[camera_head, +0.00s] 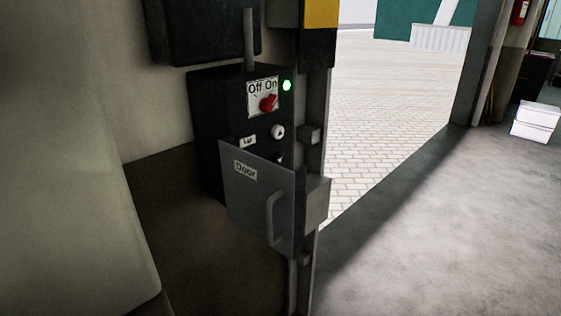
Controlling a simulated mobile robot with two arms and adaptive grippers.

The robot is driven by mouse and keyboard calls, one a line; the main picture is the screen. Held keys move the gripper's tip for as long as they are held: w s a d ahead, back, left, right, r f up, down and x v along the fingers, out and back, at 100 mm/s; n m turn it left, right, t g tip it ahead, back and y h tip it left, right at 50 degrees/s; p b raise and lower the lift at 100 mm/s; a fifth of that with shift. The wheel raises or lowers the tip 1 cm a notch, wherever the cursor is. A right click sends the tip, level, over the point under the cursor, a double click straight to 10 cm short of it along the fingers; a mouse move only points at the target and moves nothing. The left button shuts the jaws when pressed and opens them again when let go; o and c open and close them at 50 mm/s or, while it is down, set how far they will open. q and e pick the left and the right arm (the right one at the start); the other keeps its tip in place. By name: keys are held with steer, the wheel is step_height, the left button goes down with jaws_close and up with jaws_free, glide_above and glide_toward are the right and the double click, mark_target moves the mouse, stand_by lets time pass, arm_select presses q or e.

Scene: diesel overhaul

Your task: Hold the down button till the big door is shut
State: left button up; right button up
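A dark control box (215,120) is on the wall at centre left. Its red Off/On knob (268,103) is turned toward On, and a green lamp (286,85) is lit. A round white button (278,131) sits beside the "Up" label (247,141). A grey flap labelled "Door" (250,200), with a bar handle (273,217), stands in front of the lower box. It hides most of what lies below the Up button, and no down button can be made out. The big doorway (390,110) is open onto paving; the door panel itself is not visible. Neither gripper is in view.
A door post (316,110) stands just right of the box. A pale wall (60,150) fills the left. White boxes (536,121) sit on the floor at far right, below a red extinguisher (520,12). The concrete floor (440,230) at right is clear.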

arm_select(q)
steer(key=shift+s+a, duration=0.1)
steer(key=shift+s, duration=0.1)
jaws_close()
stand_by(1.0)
